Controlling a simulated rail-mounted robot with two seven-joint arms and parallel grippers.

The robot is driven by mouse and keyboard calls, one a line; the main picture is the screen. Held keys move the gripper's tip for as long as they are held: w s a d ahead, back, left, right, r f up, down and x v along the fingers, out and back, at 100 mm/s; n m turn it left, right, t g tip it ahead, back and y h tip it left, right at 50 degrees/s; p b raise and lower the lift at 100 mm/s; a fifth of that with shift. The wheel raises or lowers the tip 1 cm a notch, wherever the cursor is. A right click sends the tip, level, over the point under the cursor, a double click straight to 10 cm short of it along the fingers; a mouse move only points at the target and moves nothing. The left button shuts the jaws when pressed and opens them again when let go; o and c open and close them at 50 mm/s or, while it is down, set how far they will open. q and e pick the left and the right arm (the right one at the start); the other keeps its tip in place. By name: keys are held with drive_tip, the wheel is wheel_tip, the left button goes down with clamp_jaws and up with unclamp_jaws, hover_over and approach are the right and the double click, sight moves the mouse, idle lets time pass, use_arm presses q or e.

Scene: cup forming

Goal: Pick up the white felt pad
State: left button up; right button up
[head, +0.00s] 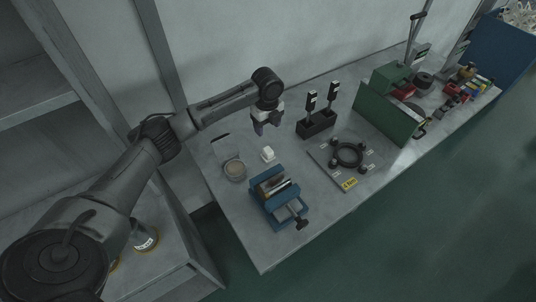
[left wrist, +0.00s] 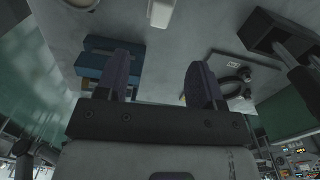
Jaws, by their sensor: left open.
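The white felt pad (head: 268,154) is a small pale block on the grey workbench, between the round dish and the black stand. A white block at the top edge of the left wrist view (left wrist: 160,12) looks like the same pad, partly cut off. My left gripper (head: 266,130) hangs above the bench, just behind the pad in the head view, with its jaws pointing down. It is open and empty, its two dark fingers spread apart in the left wrist view (left wrist: 160,68). It is apart from the pad. My right gripper is not in view.
A blue vise (head: 278,196) stands in front of the pad, and a round dish (head: 235,170) lies to its left. A black stand (head: 317,124) with two upright tools is right of my gripper. A ring fixture plate (head: 347,162) and a green box (head: 385,112) lie further right.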

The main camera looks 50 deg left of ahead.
sight(268, 150)
use_arm(q)
drive_tip(key=shift+m, duration=0.4)
wheel_tip(268, 150, down, 9)
drive_tip(key=shift+r+b, duration=0.15)
drive_tip(key=shift+b, duration=0.7)
drive_tip(key=shift+d+f+b, duration=0.15)
drive_tip(key=shift+f+b, duration=0.5)
drive_tip(key=shift+f, duration=1.95)
drive_tip(key=shift+c, duration=0.7)
drive_tip(key=c, duration=0.8)
drive_tip(key=shift+r, duration=0.1)
drive_tip(key=shift+c, duration=0.3)
